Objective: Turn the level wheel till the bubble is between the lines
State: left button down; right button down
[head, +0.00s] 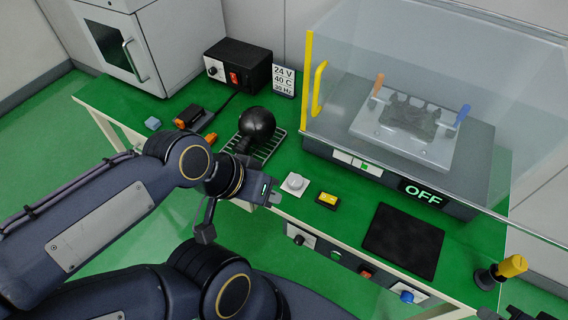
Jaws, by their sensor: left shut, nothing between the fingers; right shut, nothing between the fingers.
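A small yellow block with a dark surround (327,200) lies on the green table; it may be the level, but lines and a bubble are too small to make out. A pale round knob on a square base (294,184) stands just left of it and may be the level wheel. My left gripper (275,197) is shut and empty, left of and slightly in front of the pale knob, apparently apart from it. I cannot make out my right gripper; dark parts at the bottom right corner are cut off and unclear.
A glass-sided machine with an OFF sign (423,194) stands behind right. A black mat (403,240) lies in front of it. A black round object (257,124) sits on a rack behind my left gripper. Knobs, including a blue one (407,296), line the front edge. A yellow-topped post (511,266) stands right.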

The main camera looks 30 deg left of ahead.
aim_at(296, 181)
jog(key=u, duration=1.05)
